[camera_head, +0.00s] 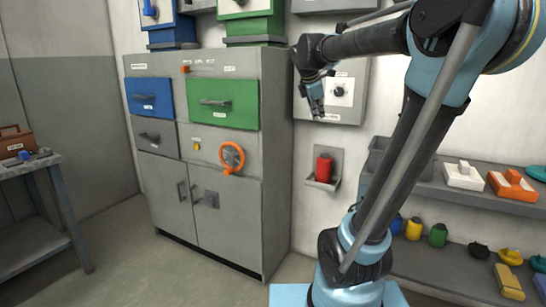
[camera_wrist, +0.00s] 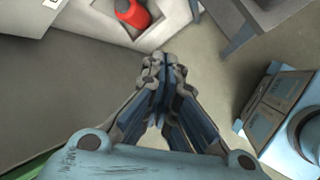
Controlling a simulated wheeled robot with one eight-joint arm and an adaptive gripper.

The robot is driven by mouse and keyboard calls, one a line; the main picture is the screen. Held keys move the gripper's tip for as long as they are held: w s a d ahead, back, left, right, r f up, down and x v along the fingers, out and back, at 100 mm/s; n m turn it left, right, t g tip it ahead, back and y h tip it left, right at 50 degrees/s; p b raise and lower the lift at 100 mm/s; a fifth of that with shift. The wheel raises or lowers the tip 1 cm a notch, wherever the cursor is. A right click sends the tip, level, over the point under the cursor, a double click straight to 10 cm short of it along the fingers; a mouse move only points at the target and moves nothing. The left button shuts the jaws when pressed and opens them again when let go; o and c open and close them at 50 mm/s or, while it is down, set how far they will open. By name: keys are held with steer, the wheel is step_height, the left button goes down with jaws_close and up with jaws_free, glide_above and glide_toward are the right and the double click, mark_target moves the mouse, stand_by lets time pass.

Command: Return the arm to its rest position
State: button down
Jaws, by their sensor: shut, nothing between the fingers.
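My arm is raised and bent on the right side of the head view. My gripper (camera_head: 317,112) hangs at the arm's end, pointing down, in front of the wall panel with a dial and beside the grey cabinet's right edge. In the wrist view my gripper (camera_wrist: 163,75) has its fingers together with nothing between them. The fingers are apart from every object around them.
A grey cabinet (camera_head: 275,150) with a blue drawer (camera_head: 149,105), green drawer (camera_head: 218,117) and orange handwheel (camera_head: 232,157) stands left of my gripper. A red cylinder (camera_head: 324,166) sits in a wall holder below. Shelves (camera_head: 450,188) with coloured parts are at right. Floor at front left is clear.

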steer(key=s+d+f+m+g+y, duration=0.2)
steer(key=s+f+m, duration=1.7)
steer(key=s+f, duration=1)
steer(key=shift+s+f+m+g+y, duration=0.2)
steer(key=shift+s+m+g+y, duration=0.15)
steer(key=shift+g+y, duration=0.3)
